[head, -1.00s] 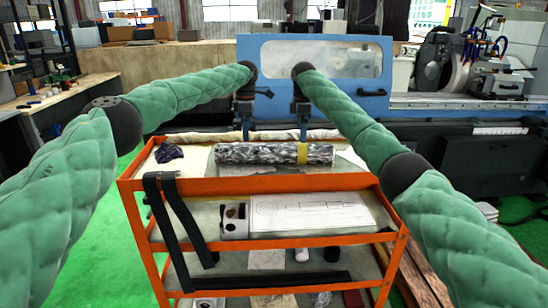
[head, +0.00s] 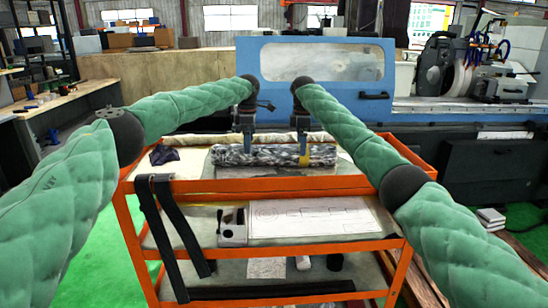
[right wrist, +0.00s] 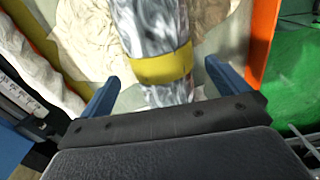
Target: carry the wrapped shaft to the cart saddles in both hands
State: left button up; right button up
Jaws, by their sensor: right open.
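The wrapped shaft (head: 270,155), grey and mottled with a yellow band near its right end, lies crosswise on the top of the orange cart (head: 290,184). No saddles can be made out. My left gripper (head: 246,146) points down at the shaft left of its middle; its jaw opening is too small to judge. My right gripper (head: 302,147) is over the shaft at the yellow band. In the right wrist view my right gripper (right wrist: 163,76) is open, its blue fingers on either side of the shaft (right wrist: 152,35) near the yellow band, not closed on it.
A dark cloth (head: 163,155) lies on the cart top at left. Black straps (head: 165,215) hang over the cart's front. A drawing sheet (head: 310,217) and a grey block (head: 232,227) are on the middle shelf. The blue machine door (head: 315,90) stands behind.

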aim_at(249, 156)
pick_arm(q)
jog(key=shift+f, duration=3.3)
pick_arm(e)
jog(key=shift+f, duration=3.3)
pick_arm(q)
jog(key=c, duration=2.1)
pick_arm(e)
jog(key=c, duration=2.1)
pick_arm(q)
jog(key=shift+r, duration=0.2)
pick_arm(e)
jog(key=shift+r, duration=0.2)
pick_arm(q)
jog(key=shift+w, duration=0.1)
pick_arm(e)
jog(key=shift+f, duration=0.1)
